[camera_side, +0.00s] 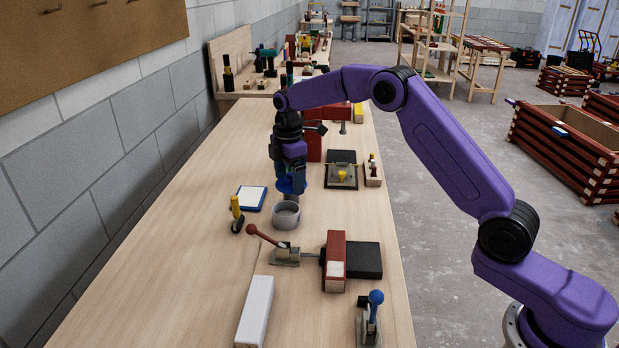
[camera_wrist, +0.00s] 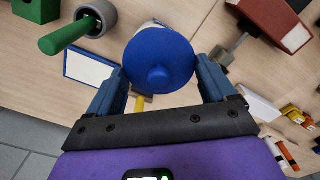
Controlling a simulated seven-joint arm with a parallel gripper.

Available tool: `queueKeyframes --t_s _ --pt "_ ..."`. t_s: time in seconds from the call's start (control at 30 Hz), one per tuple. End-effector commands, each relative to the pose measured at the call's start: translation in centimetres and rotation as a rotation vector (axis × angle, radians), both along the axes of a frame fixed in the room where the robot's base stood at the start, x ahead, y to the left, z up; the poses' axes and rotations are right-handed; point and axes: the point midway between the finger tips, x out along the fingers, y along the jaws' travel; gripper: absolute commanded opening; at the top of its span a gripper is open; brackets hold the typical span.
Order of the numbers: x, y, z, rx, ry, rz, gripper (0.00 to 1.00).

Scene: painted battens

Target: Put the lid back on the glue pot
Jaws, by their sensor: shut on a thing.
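My gripper (camera_side: 290,172) is shut on a round blue lid (camera_wrist: 160,62) with a small knob, held between its two fingers in the wrist view. In the side view the lid (camera_side: 291,186) is a blue disc under my gripper. An open grey pot (camera_side: 286,215) stands on the bench just below and slightly nearer the side camera. The lid appears above the rim and apart from it; I cannot tell how well they line up. In the wrist view the lid hides most of what lies beneath it.
A blue-edged white panel (camera_side: 250,198) and a yellow-handled tool (camera_side: 237,210) lie left of the pot. A red-handled toggle clamp (camera_side: 284,252) and red block (camera_side: 335,262) are nearer. A grey ring (camera_wrist: 98,22) with a green handle (camera_wrist: 66,35) shows in the wrist view.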

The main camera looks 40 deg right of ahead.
Motion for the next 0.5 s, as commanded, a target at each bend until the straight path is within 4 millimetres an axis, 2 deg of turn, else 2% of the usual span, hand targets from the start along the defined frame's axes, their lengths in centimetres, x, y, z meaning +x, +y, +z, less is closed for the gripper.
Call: queueKeyframes --t_s 0.2,0.5 --pt "1.3 0.9 -0.4 0.000 0.000 0.000 0.55" --pt "1.4 1.0 -1.7 0.000 0.000 0.000 0.55"
